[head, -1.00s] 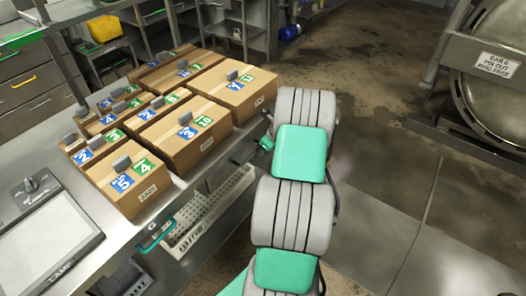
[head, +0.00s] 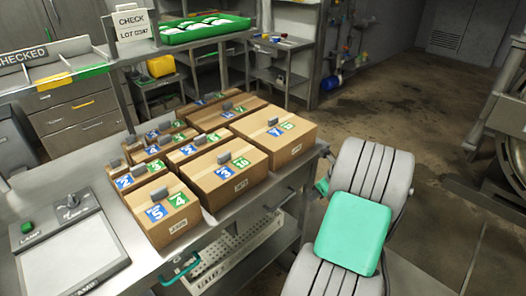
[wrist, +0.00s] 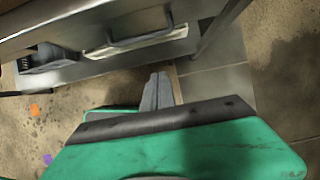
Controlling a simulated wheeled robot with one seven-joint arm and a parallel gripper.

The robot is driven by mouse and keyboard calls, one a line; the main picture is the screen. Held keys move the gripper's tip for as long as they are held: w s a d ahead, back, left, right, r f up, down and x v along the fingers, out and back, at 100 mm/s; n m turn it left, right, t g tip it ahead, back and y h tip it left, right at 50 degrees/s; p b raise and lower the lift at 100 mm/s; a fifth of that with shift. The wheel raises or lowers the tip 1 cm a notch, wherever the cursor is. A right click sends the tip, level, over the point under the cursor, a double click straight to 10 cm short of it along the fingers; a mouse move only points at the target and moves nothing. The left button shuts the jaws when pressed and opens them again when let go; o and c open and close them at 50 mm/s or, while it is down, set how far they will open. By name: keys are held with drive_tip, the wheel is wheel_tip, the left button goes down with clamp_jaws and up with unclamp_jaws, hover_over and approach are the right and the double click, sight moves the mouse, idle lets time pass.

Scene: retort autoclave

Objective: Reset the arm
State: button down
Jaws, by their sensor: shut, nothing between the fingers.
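My arm, grey with green panels, rises at the lower right of the head view, beside the steel bench (head: 90,160). My gripper (wrist: 158,82) shows in the wrist view as a dark bar on a green body with two grey fingers together. The fingers are shut with nothing between them. They point toward the bench's lower side and the floor, apart from any object. In the head view the gripper itself cannot be made out, apart from a small green part behind the arm.
Several cardboard boxes (head: 228,180) with blue and green labels stand on the bench. A lamp panel (head: 72,250) lies at its left. A perforated white tray (head: 235,258) sits below the bench top. A green tray (head: 205,32) stands on the back shelf. Floor (head: 450,160) at the right is clear.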

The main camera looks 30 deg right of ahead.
drive_tip(key=s+a+f+n+g+y, duration=0.1)
drive_tip(key=s+a+f+n+g, duration=0.15)
drive_tip(key=s+a+n, duration=0.65)
drive_tip(key=s+a+f+n+g+y, duration=0.1)
drive_tip(key=s+a+f+n+g, duration=0.15)
drive_tip(key=s+n, duration=0.7)
drive_tip(key=w+a+r+n+t+h, duration=0.1)
drive_tip(key=w+a+r+n, duration=0.2)
drive_tip(key=a, duration=0.6)
drive_tip(key=w+a+r+n+t+h, duration=0.1)
drive_tip(key=w+a+r+n, duration=0.3)
drive_tip(key=a+r+n, duration=0.3)
drive_tip(key=w+a+r+n+t+h, duration=0.1)
drive_tip(key=w+a+r+n, duration=0.2)
drive_tip(key=a, duration=0.8)
wheel_tip(320, 180, up, 4)
drive_tip(key=shift+w+a+r+n, duration=0.15)
drive_tip(key=shift+w+r+n, duration=0.1)
drive_tip(key=shift+n, duration=1)
